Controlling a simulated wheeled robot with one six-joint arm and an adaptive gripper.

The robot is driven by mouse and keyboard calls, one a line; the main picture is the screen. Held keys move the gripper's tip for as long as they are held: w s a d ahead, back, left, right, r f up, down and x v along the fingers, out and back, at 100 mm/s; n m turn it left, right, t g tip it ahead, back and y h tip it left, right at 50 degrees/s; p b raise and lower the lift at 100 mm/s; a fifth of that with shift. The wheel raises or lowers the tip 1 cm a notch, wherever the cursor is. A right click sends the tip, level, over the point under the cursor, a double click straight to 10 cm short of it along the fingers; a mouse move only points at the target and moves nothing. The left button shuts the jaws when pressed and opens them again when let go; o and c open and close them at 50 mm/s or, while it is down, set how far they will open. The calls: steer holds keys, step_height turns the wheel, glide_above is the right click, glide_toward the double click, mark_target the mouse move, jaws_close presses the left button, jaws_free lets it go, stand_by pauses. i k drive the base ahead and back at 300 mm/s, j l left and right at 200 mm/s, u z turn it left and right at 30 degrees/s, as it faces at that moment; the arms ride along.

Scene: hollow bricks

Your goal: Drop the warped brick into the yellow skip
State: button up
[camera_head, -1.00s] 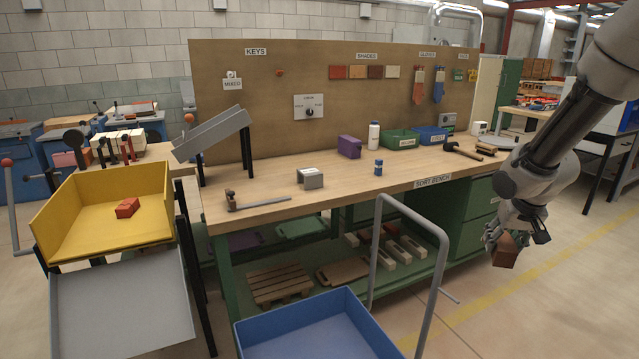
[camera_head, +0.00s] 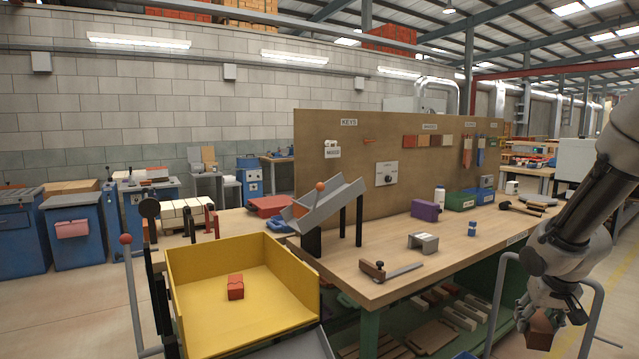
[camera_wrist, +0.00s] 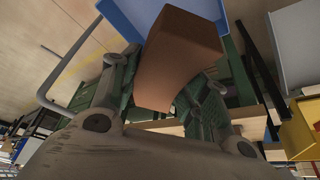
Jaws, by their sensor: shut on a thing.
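My gripper (camera_head: 541,318) is at the lower right of the head view, shut on a brown-red brick (camera_head: 542,331). In the wrist view the brick (camera_wrist: 180,58) fills the space between the fingers, and its long edge looks curved. The yellow skip (camera_head: 192,310) stands at the lower left of the head view, open at the top, well to the left of my gripper. One red brick (camera_head: 236,287) lies on its floor. A yellow edge also shows at the right of the wrist view (camera_wrist: 300,135).
The sort bench (camera_head: 375,285) lies between my gripper and the skip, with a grey sloped chute (camera_head: 330,208) at its left end. A hammer-like tool (camera_head: 385,271) and a grey block (camera_head: 423,242) lie on it. A grey rail (camera_head: 597,305) stands near my gripper.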

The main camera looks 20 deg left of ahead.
mark_target(229, 281)
steer(key=j, duration=0.5)
steer(key=k+j+z, duration=0.1)
steer(key=j, duration=0.4)
steer(key=k+j, duration=0.1)
steer(key=j, duration=0.4)
steer(key=k+j+z, duration=0.1)
steer(key=j, duration=0.4)
steer(key=k+j, duration=0.1)
steer(key=j, duration=0.4)
steer(key=k+j+z, duration=0.15)
steer(key=j, duration=0.35)
steer(key=i+j, duration=0.15)
steer(key=j, duration=0.35)
steer(key=i+j+z, duration=0.1)
steer(key=j, duration=0.45)
steer(key=i+j, duration=0.15)
steer(key=j, duration=0.4)
steer(key=i+j+z, duration=0.1)
steer(key=j, duration=0.4)
steer(key=i+j+z, duration=0.1)
steer(key=j, duration=0.45)
steer(key=i, duration=0.05)
